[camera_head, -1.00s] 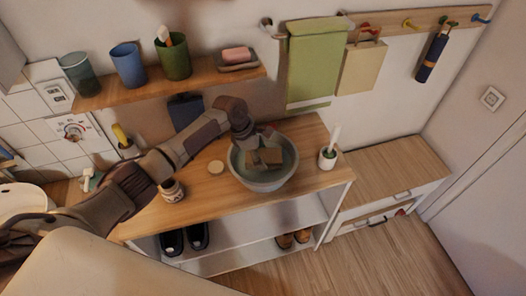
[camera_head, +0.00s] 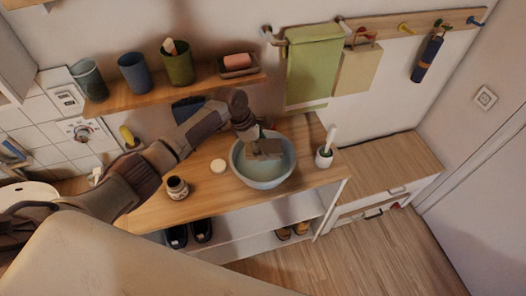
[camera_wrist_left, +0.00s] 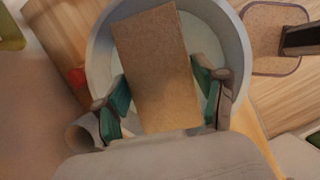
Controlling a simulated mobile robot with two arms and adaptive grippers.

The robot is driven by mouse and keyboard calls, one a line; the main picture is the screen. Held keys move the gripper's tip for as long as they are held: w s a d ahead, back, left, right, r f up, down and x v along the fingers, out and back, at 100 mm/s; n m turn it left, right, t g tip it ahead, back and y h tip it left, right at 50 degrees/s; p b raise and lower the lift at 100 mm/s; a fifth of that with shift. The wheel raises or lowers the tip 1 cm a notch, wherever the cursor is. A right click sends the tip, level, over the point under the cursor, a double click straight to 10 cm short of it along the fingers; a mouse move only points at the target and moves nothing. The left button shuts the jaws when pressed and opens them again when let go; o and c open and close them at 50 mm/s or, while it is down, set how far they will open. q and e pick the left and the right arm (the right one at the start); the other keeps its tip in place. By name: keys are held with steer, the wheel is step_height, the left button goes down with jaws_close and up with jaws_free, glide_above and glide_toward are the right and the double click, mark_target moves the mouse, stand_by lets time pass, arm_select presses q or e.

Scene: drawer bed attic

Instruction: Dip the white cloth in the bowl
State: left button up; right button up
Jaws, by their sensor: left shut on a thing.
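The bowl (camera_head: 262,182) is round and pale blue-grey, and stands on the wooden bench top. It also shows in the left wrist view (camera_wrist_left: 236,40). My left gripper (camera_head: 262,150) is over the bowl, pointing down. In the left wrist view the gripper's green-padded fingers (camera_wrist_left: 165,100) are on both sides of a flat, tan-brown rectangular piece (camera_wrist_left: 155,60) and shut on it. The piece lies over the bowl's opening; I cannot tell whether it touches the bottom. It looks brown, and I see no clearly white cloth. My right gripper is not in view.
A brown jar (camera_head: 177,188) and a pale round disc (camera_head: 218,166) stand left of the bowl. A white brush holder (camera_head: 324,157) stands to its right. A shelf (camera_head: 205,86) with cups is above, and a green towel (camera_head: 312,65) hangs behind.

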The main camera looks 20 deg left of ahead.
arm_select(q)
steer(key=shift+r+p, duration=0.7)
steer(key=shift+r, duration=0.1)
steer(key=shift+r+p, duration=0.95)
steer(key=shift+r, duration=0.15)
stand_by(1.5)
